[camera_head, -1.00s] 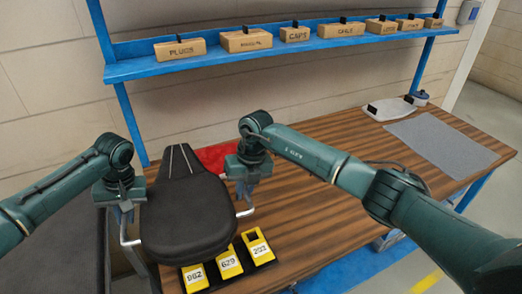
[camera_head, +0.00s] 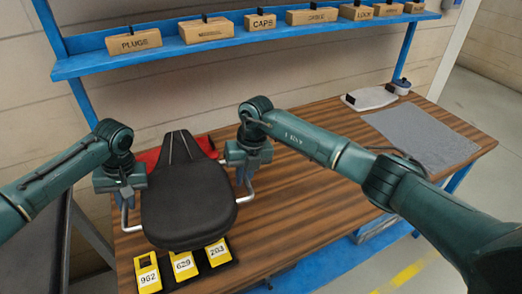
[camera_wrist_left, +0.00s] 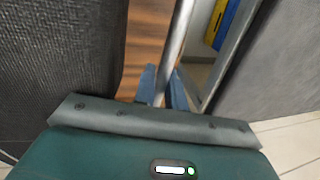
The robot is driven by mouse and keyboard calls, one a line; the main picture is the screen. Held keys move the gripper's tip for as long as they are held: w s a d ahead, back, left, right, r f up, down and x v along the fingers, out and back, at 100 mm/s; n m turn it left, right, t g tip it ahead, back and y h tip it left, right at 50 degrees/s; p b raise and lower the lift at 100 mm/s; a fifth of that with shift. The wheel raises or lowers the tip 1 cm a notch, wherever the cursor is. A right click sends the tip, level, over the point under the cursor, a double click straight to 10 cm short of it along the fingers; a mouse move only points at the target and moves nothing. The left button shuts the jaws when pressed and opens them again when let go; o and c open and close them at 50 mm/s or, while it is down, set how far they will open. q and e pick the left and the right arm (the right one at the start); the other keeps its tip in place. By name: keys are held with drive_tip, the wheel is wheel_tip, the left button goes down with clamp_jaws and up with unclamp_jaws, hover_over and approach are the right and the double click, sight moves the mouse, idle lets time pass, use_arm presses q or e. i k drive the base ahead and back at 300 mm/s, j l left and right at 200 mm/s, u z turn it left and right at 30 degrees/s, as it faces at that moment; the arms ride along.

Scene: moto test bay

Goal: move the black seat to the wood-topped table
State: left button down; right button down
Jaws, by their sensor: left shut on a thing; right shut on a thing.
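The black seat (camera_head: 188,205), with a narrow nose and metal rails at its sides, is over the left part of the wood-topped table (camera_head: 300,222). My left gripper (camera_head: 125,198) is shut on the left rail; the left wrist view shows its blue fingers (camera_wrist_left: 161,88) around the metal bar (camera_wrist_left: 177,45), with the seat's dark side (camera_wrist_left: 60,50) at left. My right gripper (camera_head: 245,180) is shut on the right rail, its fingertips small in the picture. I cannot tell whether the seat touches the tabletop.
A blue shelf (camera_head: 240,45) with labelled boxes runs above. A grey mat (camera_head: 422,136) lies at right. The middle of the tabletop is clear.

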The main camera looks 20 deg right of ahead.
sight(308, 172)
drive_tip(key=l, duration=0.55)
drive_tip(key=i+l+z, duration=0.1)
drive_tip(key=l, duration=0.5)
drive_tip(key=i+l, duration=0.1)
drive_tip(key=l, duration=0.45)
